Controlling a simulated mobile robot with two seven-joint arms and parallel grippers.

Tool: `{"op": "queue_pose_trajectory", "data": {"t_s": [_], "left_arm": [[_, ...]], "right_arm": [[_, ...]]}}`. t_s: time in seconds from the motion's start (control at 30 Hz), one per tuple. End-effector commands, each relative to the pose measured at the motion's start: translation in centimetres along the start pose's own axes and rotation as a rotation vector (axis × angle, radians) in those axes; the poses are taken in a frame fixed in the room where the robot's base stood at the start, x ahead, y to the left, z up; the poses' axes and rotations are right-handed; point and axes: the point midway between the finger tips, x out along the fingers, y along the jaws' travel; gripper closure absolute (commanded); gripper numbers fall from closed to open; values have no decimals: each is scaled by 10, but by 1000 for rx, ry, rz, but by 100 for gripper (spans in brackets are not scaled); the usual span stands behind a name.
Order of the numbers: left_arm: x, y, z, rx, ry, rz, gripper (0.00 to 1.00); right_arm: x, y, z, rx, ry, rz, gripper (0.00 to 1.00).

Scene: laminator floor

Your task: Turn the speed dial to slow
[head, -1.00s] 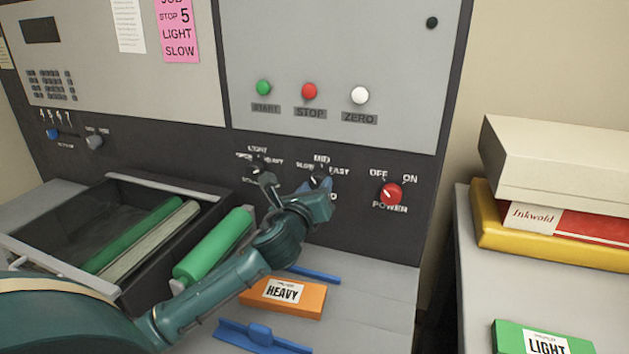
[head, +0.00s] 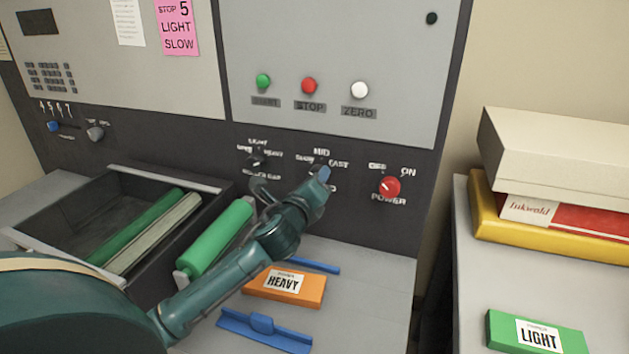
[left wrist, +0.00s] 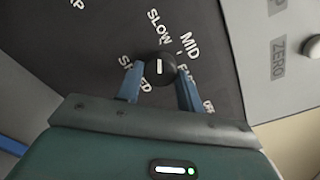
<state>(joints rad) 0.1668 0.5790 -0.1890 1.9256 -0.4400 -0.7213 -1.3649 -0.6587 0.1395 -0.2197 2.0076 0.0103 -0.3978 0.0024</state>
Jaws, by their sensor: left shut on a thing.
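The speed dial (left wrist: 160,67) is a small black knob with a white mark, on the dark panel. Labels SLOW, MID and FAST stand around it. In the left wrist view the mark runs straight up and down the picture, in line with the SLOW label (left wrist: 158,22). My left gripper (left wrist: 160,75) is shut on the dial, one blue finger on each side. In the head view the left gripper (head: 319,174) is at the panel below MID and hides most of the dial. My right gripper is not in view.
The red power knob (head: 389,187) is right of my gripper, and another black dial (head: 257,160) is left of it. Start, stop and zero buttons (head: 309,86) are above.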

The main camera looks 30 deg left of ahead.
Motion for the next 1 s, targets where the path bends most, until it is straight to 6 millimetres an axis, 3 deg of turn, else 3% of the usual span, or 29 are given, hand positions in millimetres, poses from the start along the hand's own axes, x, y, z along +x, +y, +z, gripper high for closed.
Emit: {"op": "queue_pose_trajectory", "data": {"t_s": [0.17,0.2,0.47,0.77,1.0], "left_arm": [[0,0,1,-4,-1,0,86],[0,0,1,-4,-1,0,62],[0,0,0,-2,0,0,41],[-3,0,0,0,1,-1,41],[-40,1,-2,1,4,-1,41]], "right_arm": [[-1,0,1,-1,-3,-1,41],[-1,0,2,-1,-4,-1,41],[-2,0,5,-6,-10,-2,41],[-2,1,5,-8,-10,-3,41],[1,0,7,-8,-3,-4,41]]}}
